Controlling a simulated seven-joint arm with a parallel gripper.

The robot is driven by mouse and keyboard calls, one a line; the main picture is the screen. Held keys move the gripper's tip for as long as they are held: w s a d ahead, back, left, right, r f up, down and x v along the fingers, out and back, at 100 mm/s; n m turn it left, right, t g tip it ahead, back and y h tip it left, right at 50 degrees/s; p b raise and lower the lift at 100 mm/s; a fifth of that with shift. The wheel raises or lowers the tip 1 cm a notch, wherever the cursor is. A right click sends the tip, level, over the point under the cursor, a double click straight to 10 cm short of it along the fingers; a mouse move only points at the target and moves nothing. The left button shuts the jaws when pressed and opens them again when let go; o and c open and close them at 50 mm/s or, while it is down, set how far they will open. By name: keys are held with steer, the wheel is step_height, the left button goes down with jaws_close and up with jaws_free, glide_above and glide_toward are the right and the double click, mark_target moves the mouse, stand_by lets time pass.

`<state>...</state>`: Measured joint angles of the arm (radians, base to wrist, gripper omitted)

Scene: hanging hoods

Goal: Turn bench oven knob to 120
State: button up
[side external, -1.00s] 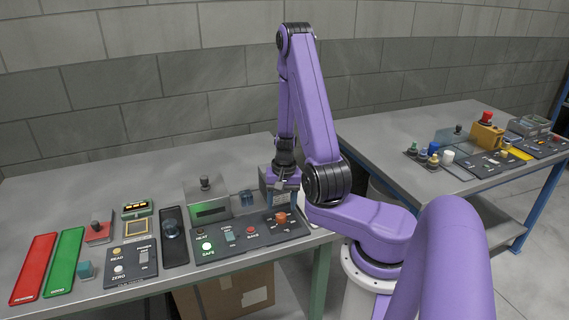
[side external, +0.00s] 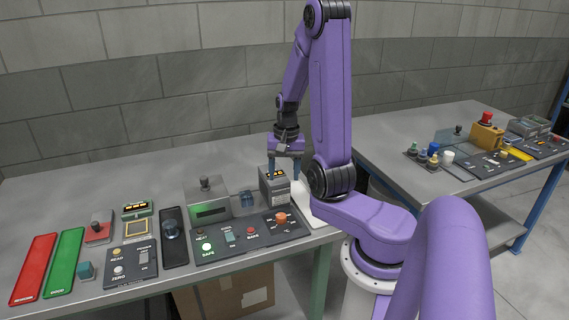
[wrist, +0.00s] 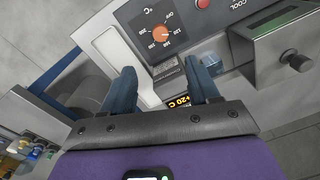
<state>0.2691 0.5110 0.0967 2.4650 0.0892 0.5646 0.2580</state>
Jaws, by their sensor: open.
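The orange-red oven knob (side external: 282,217) sits at the right end of the dark control panel (side external: 225,254). The wrist view shows the knob (wrist: 161,34) from above, ringed by a white scale with OFF, 120, 160 and 200 marks; I cannot tell its exact setting. My gripper (side external: 284,172) is above and behind the panel, near the grey display box (side external: 274,190), apart from the knob. The display (wrist: 184,103) appears to read +20 C.
A grey box with a black-knobbed lid (side external: 206,200) stands behind the panel. Red (side external: 34,268) and green (side external: 64,260) trays lie far left. The table's back area is clear.

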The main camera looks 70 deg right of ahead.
steer(key=shift+r, duration=1.25)
steer(key=w+a+r+n, duration=0.2)
steer(key=a+r+n, duration=0.1)
steer(key=a+n, duration=1.1)
steer(key=s+a+r+n, duration=0.1)
steer(key=s+a+n, duration=0.4)
steer(key=s, duration=0.2)
steer(key=s+a+n, duration=0.5)
steer(key=s+n, duration=0.1)
steer(key=s, duration=0.2)
steer(key=shift+s+r, duration=0.2)
steer(key=shift+r, duration=0.2)
steer(key=shift+a, duration=0.1)
steer(key=shift+c, duration=0.2)
